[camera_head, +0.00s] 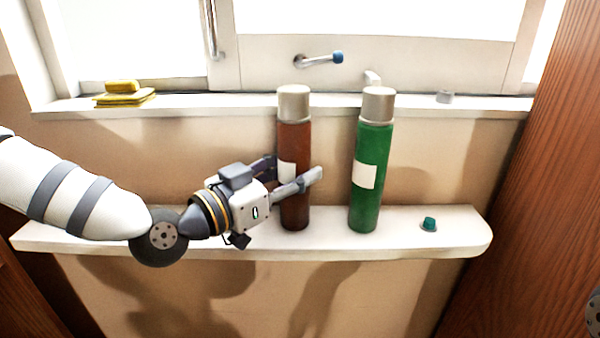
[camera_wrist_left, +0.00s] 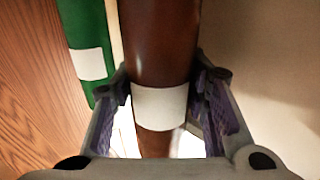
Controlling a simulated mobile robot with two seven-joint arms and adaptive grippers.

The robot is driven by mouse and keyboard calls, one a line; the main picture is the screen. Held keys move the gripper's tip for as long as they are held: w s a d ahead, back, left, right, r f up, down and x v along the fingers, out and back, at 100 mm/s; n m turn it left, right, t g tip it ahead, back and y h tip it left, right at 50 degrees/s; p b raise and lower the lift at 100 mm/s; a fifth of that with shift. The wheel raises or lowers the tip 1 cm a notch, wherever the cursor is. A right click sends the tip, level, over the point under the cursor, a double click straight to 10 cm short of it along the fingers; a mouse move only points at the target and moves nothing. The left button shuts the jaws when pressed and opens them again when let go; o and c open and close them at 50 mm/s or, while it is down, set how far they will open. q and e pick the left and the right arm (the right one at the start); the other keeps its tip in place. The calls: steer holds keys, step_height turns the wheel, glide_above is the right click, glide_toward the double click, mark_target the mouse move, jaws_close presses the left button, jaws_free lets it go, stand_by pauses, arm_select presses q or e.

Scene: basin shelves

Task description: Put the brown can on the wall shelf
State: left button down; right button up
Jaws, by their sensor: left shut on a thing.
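The brown can (camera_head: 294,140) is a tall, upright reddish-brown cylinder with a grey cap and a white label. My left gripper (camera_head: 290,171) comes from the left and is shut on its middle. In the left wrist view the brown can (camera_wrist_left: 160,45) stands between the two fingers (camera_wrist_left: 165,95), at its label. The wall shelf (camera_head: 120,230) is a long white ledge below the window. The can's bottom appears at the shelf top; I cannot tell for sure whether it touches.
A green can (camera_head: 368,160) stands upright on the shelf, just right of the brown one. A small green object (camera_head: 429,224) lies further right. The shelf's left part is clear behind my arm. Yellow sponges (camera_head: 124,93) lie on the window sill (camera_head: 200,104). A wooden panel (camera_head: 545,170) bounds the right.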

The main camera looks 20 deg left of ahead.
arm_select(q)
steer(key=shift+s+d+r, duration=0.15)
steer(key=shift+s+r, duration=0.05)
steer(key=shift+s, duration=0.3)
steer(key=shift+w+f, duration=0.15)
steer(key=c, duration=1.2)
jaws_free()
steer(key=shift+o, duration=1.3)
